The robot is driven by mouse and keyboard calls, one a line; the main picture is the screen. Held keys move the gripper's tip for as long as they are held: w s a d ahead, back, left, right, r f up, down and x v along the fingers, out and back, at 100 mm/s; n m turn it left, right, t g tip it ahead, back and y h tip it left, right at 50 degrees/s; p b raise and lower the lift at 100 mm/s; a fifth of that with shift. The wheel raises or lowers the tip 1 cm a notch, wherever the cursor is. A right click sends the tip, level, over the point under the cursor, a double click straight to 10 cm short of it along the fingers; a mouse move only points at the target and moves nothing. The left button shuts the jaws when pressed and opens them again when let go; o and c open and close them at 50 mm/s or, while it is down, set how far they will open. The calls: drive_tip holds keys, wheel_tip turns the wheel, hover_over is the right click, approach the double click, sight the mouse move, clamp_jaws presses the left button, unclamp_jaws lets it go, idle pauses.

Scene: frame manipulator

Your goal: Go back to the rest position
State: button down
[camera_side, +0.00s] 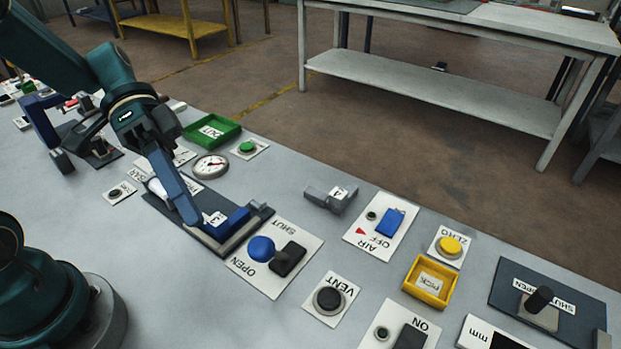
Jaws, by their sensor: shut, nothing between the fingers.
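My gripper (188,215) reaches down from the upper left on my dark green arm. Its blue fingers are shut and hold nothing. The fingertips are just above or at the left end of a fixture with a dark base plate (152,203). On this fixture is a blue block labelled 3 (232,222) beside a grey rail. I cannot tell whether the fingertips touch it. A white rounded part (157,188) is partly hidden behind the fingers. The rest position is not marked in view.
To the right are the OPEN/SHUT panel (245,282), VENT button (328,299), grey block 4 (330,198), AIR/OFF panel (366,239) and yellow PICK tray (413,293). A green OUT tray (211,130) and round gauge (210,166) stand behind the gripper. The front middle table is clear.

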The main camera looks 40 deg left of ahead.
drive_tip(key=s+a+n+t+y, duration=0.1)
drive_tip(key=n+t+y, duration=0.1)
drive_tip(key=y, duration=0.1)
drive_tip(key=a+r+n+t+y, duration=0.1)
drive_tip(key=a+n+t+y, duration=0.1)
drive_tip(key=t+y, duration=0.1)
drive_tip(key=s+a+r+n+t+y, duration=0.1)
drive_tip(key=a+n+t+y, duration=0.1)
drive_tip(key=y, duration=0.3)
drive_tip(key=shift+s+r+n+t, duration=0.1)
drive_tip(key=shift+s+n+t, duration=0.2)
drive_tip(key=shift+n+t, duration=0.3)
